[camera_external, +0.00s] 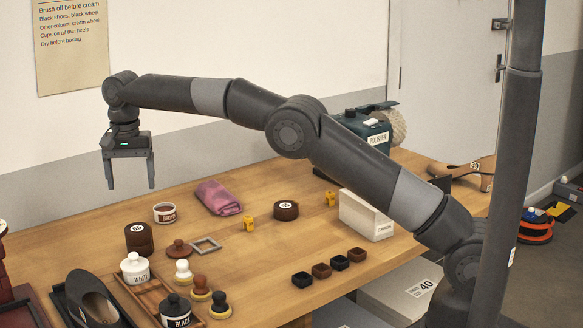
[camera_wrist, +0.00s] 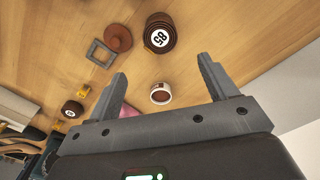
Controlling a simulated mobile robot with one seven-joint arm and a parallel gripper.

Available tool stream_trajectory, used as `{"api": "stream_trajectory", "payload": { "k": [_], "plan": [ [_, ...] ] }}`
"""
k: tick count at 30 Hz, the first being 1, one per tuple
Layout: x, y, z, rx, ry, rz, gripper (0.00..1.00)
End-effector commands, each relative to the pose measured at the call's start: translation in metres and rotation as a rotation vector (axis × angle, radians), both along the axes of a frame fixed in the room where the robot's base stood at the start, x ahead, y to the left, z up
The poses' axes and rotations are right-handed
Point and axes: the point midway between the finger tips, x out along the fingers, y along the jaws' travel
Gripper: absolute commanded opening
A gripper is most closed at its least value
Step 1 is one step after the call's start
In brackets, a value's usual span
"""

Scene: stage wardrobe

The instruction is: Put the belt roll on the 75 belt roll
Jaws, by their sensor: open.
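A tall dark brown belt roll (camera_external: 139,238), possibly more than one layer, stands at the table's left; its white label seems to read 85 in the wrist view (camera_wrist: 160,33). A shorter dark brown belt roll (camera_external: 286,210) with a white label stands near the table's middle; its number is too small to read. It also shows at the left of the wrist view (camera_wrist: 72,108). My gripper (camera_external: 132,186) is open and empty, high above the left part of the table, fingers pointing down. Its fingers also show in the wrist view (camera_wrist: 162,70), apart from both rolls.
A small brown-labelled tin (camera_external: 164,213), a brown lid (camera_external: 179,249) and a grey square frame (camera_external: 206,245) lie near the tall roll. Polish jars and brushes (camera_external: 183,272) stand in front. A pink cloth (camera_external: 217,198), yellow pieces (camera_external: 248,223) and a white box (camera_external: 366,215) lie farther right.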

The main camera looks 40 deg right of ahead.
Motion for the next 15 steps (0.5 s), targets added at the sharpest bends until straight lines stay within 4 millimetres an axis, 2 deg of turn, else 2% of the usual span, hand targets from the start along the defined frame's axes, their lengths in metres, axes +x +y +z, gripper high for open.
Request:
{"api": "stream_trajectory", "payload": {
  "k": [6, 9, 11, 15],
  "plan": [
    [0.000, 0.000, 0.001, 0.000, 0.000, 0.000, 0.78],
    [0.000, -0.007, 0.008, 0.004, -0.005, 0.003, 0.78],
    [0.001, -0.016, 0.018, 0.009, -0.013, 0.011, 0.78],
    [-0.003, -0.054, 0.052, 0.026, -0.042, 0.042, 0.78]
  ]
}}
